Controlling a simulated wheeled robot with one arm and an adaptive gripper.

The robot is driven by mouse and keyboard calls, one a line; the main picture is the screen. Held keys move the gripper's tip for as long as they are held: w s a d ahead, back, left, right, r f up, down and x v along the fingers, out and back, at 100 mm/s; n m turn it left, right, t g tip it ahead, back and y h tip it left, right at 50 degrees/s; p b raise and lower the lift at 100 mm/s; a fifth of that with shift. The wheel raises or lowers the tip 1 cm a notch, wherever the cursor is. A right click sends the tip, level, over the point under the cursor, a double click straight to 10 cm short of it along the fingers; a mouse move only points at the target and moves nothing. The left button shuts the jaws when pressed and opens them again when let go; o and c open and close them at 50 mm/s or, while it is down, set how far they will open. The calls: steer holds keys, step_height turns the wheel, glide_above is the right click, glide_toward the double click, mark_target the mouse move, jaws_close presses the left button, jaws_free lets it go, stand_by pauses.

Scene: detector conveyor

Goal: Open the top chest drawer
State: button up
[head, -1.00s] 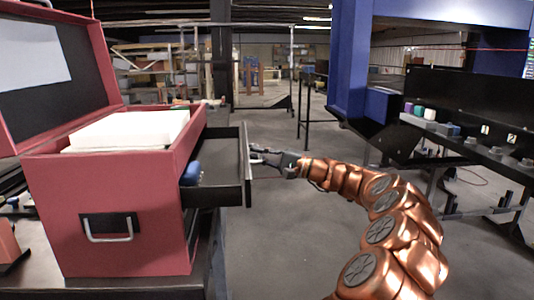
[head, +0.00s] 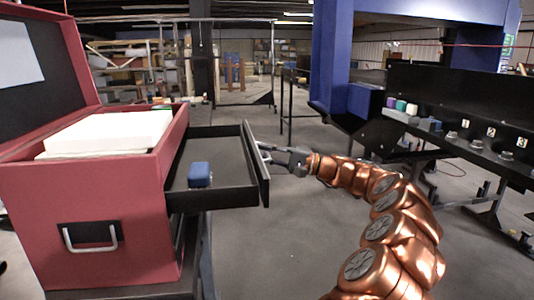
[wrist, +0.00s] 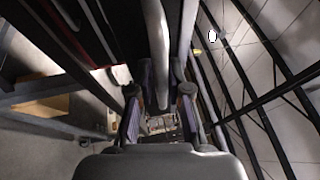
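The red chest (head: 95,225) stands at the left with its lid raised. Its black top drawer (head: 215,200) sticks well out of the right side, with a blue block (head: 199,175) lying inside. My gripper (head: 264,151) is at the outer face of the drawer front. In the wrist view, the drawer's bar handle (wrist: 156,45) runs between the two fingers of my gripper (wrist: 160,85), whose pads sit close on both sides of it. The handle is mostly hidden in the head view.
A white slab (head: 110,132) lies in the chest's open top. The chest stands on a dark table. At the right is a black conveyor station (head: 450,100) with several small coloured blocks. The grey floor (head: 300,240) between is clear.

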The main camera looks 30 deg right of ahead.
steer(key=shift+d, duration=0.1)
steer(key=v, duration=1.2)
steer(key=shift+r, duration=0.15)
stand_by(0.4)
